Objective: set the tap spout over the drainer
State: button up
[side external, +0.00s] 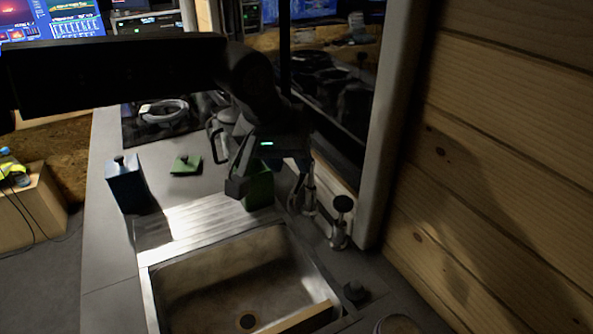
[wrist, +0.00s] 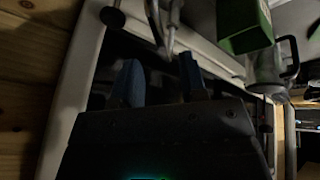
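The metal tap (side external: 310,197) stands behind the sink by the window frame, partly hidden by my gripper. Its thin curved metal tube also shows in the wrist view (wrist: 170,42), at the top between the lines of my two fingers. The ribbed drainer (side external: 190,222) lies left of and behind the sink basin. I cannot tell clearly which way the spout points. My gripper (side external: 301,168) is beside the upper part of the tap. In the wrist view its blue-tipped fingers (wrist: 160,80) are apart with nothing clearly held between them.
A green box (side external: 260,190) stands behind the drainer, close below my gripper. A blue canister (side external: 126,184) and a green lid-like piece (side external: 186,164) are on the counter at left. A dark-knobbed fitting (side external: 341,222) stands right of the tap. The basin (side external: 240,278) is open in front.

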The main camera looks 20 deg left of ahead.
aim_at(299, 177)
jog(key=shift+x, duration=2.05)
jog(key=shift+c, duration=0.2)
grip_shut()
